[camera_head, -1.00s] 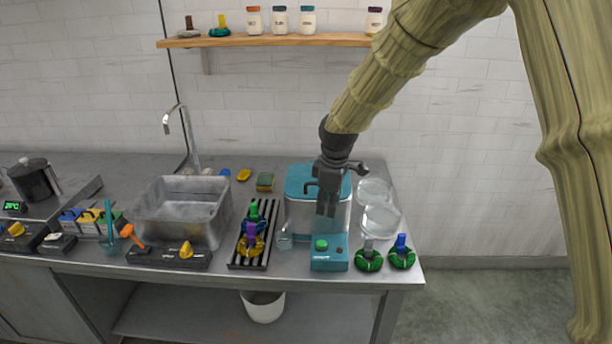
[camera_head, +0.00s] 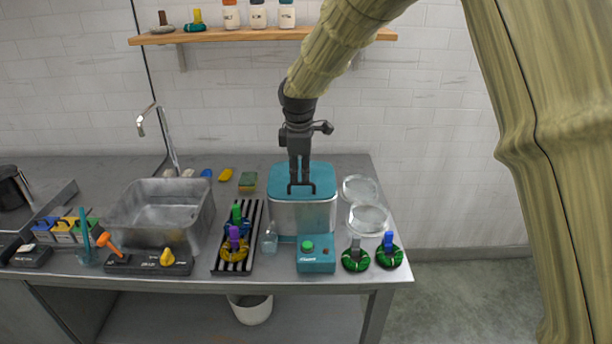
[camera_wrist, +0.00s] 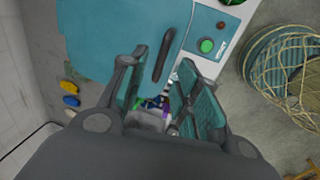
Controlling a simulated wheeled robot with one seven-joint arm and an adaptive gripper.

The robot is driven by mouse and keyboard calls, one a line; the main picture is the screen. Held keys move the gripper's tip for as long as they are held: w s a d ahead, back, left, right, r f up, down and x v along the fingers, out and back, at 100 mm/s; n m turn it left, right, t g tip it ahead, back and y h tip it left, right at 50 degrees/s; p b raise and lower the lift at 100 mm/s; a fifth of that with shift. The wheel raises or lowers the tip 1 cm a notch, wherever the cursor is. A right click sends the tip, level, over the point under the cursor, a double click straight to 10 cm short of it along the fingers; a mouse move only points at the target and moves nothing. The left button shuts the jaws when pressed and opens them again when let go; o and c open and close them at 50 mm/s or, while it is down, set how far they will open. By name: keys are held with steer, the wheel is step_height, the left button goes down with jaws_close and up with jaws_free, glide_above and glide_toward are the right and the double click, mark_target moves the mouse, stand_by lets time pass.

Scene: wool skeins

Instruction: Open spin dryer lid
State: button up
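The spin dryer (camera_head: 303,216) is a metallic box with a closed teal lid (camera_head: 324,173), which also shows in the wrist view (camera_wrist: 95,35). A dark bar handle (camera_head: 313,188) is at the lid's front edge; in the wrist view the handle (camera_wrist: 163,55) lies just beyond the gap between my fingers. My gripper (camera_head: 299,180) points down over the lid, close to the handle. In the wrist view my gripper (camera_wrist: 170,85) is open, with its two teal-padded fingers apart. Whether it touches the handle I cannot tell.
A teal control box with a green button (camera_head: 307,245) stands in front of the dryer. Glass dishes (camera_head: 368,216) and green skeins (camera_head: 389,256) are to the right. A slotted rack (camera_head: 222,264) with skeins and a metal sink (camera_head: 160,210) are to the left. A shelf (camera_head: 215,36) hangs behind.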

mark_target(300, 183)
steer(key=shift+w+f, duration=0.15)
steer(key=shift+f, duration=0.65)
steer(key=shift+w+f, duration=0.15)
steer(key=shift+f, duration=0.6)
steer(key=shift+c, duration=0.5)
